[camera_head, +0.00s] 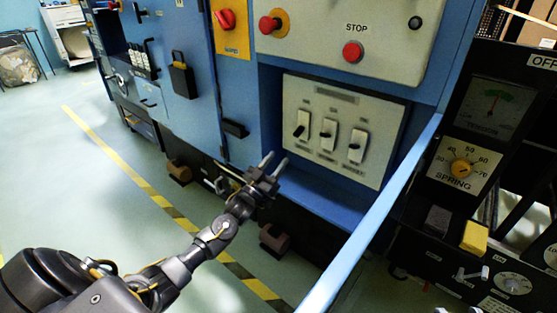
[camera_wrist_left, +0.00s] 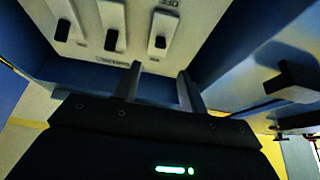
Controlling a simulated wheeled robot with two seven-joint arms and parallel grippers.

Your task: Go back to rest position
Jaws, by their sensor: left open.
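My left gripper (camera_head: 275,161) reaches in from the lower left in the head view, its two fingers apart and nothing between them. It is in front of the blue cabinet, below and left of a pale switch panel (camera_head: 340,160) with several black-handled switches. In the left wrist view the open fingers (camera_wrist_left: 160,70) point toward the same panel (camera_wrist_left: 190,42), whose switches show at the top. I see a gap between the fingers and the switches. My right gripper does not show in the head view.
A blue rail (camera_head: 378,205) runs diagonally right of my left arm. A black control stand (camera_head: 450,220) with a spring dial (camera_head: 461,169) is at the right. A red stop button (camera_head: 353,51) is above the panel. Floor with a yellow-black stripe (camera_head: 130,172) is open at left.

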